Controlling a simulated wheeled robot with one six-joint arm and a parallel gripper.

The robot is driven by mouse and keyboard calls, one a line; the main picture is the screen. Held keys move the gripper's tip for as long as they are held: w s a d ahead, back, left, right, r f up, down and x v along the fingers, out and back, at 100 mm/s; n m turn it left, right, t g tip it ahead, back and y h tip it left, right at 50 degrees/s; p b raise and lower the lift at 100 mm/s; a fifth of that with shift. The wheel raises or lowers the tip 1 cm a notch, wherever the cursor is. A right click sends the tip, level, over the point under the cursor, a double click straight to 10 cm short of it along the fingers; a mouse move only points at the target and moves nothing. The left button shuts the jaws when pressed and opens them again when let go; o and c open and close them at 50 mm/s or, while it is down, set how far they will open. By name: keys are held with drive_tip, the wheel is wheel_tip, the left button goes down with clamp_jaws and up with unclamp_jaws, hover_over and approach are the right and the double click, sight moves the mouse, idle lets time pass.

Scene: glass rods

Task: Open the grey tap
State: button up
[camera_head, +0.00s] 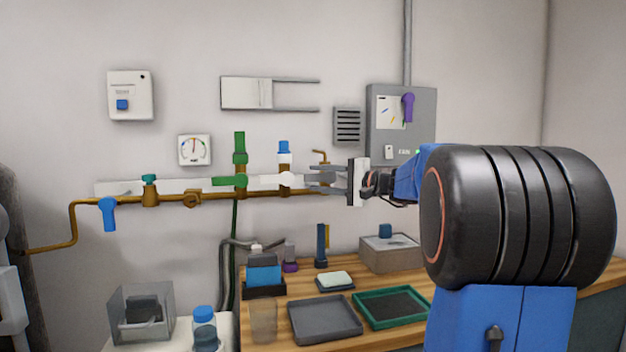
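A brown pipe (230,196) runs along the wall with several fittings on it. My gripper (313,179) reaches in from the right to the pipe's right end, below a small brown spout (320,156). Its two grey fingers look apart, one above the other. A small grey piece, perhaps the grey tap's handle (322,177), shows between them. The fingers are of nearly the same colour, so I cannot tell whether they touch it. The rest of that tap is hidden behind the fingers.
Along the pipe are a blue lever (108,213), a teal-topped valve (149,190), a green valve (238,162) and a blue-and-white fitting (284,160). A grey electrical box (422,127) hangs behind my arm. Below, a wooden bench (270,336) holds trays and containers.

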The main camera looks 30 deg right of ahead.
drive_tip(key=shift+x, duration=1.25)
clamp_jaws()
drive_tip(key=shift+f+n+g+h, duration=0.6)
drive_tip(key=shift+n+g, duration=0.1)
drive_tip(key=shift+n, duration=0.1)
drive_tip(key=shift+s+d+f+n+g+h, duration=0.1)
drive_tip(key=shift+d+f+n+g+h, duration=0.2)
drive_tip(key=shift+f+n+g+h, duration=0.45)
drive_tip(key=shift+r, duration=0.1)
